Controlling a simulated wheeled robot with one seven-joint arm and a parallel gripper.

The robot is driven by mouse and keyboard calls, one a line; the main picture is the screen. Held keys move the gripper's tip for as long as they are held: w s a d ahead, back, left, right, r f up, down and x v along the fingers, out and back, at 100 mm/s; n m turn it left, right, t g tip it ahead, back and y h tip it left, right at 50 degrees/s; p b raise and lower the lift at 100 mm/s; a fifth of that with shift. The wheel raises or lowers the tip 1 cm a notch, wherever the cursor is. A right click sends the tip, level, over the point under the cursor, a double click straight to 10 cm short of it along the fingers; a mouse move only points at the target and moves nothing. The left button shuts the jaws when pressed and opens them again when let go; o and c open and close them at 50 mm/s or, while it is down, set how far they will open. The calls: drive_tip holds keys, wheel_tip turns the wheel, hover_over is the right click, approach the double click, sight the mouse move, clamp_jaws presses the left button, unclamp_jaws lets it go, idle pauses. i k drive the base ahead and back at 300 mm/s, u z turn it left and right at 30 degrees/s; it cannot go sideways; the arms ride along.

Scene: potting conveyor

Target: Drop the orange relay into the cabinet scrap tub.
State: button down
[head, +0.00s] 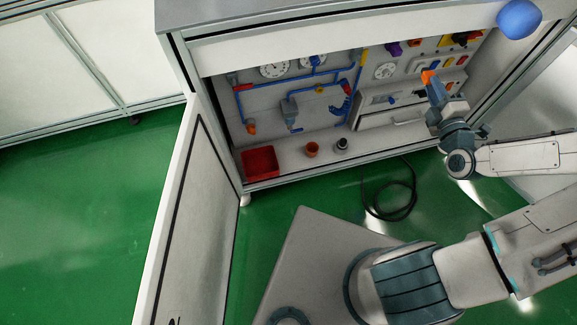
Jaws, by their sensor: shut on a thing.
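My gripper (431,82) is at the right side of the open cabinet, in front of its back panel. It is shut on the orange relay (428,75), which shows as a small orange block at the fingertips. The fingers hide part of the relay. The red scrap tub (260,162) stands at the left end of the cabinet floor, well to the left of my gripper and lower. The part of its inside that shows looks empty.
Blue pipes (290,88) and gauges (274,70) cover the back panel. A drawer unit (392,118) is below my gripper. The open cabinet door (190,220) juts out at left. A black hose (392,205) lies on the floor.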

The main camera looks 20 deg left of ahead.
sight(261, 163)
drive_tip(key=k, duration=1.25)
drive_tip(key=z, duration=0.85)
drive_tip(key=i, duration=1.35)
drive_tip(key=u, duration=3.1)
drive_tip(key=i, duration=0.5)
drive_tip(key=u, duration=0.1)
